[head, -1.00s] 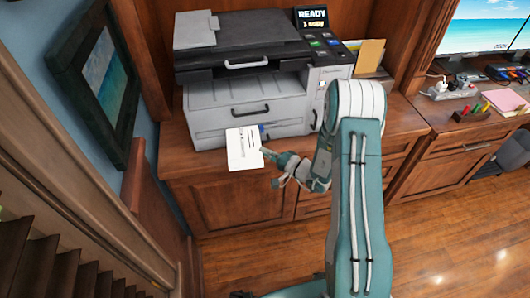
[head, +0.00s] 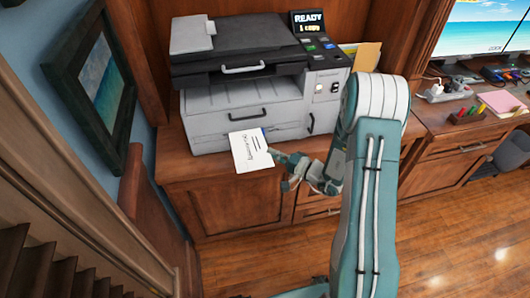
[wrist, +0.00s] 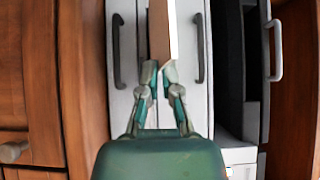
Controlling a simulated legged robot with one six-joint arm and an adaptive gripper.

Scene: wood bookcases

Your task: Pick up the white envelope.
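A flat white piece with dark lettering, which I take for the white envelope (head: 250,152), is at the tip of my gripper (head: 277,160) in the head view. It is in front of the copier's lower drawers and overlaps the cabinet top's front edge in the picture. In the wrist view, my gripper (wrist: 161,76) has its two fingers close together on either side of the piece (wrist: 163,30), seen nearly edge-on with a tan side and a pale edge. The fingers look shut on it. I cannot tell whether it touches the copier or cabinet.
The grey copier (head: 245,95) stands on the wood cabinet (head: 235,200), its display reading READY. Yellow and tan folders (head: 366,58) stand right of it. A framed picture (head: 98,85) hangs at the left. Open wooden floor (head: 450,245) lies at the lower right.

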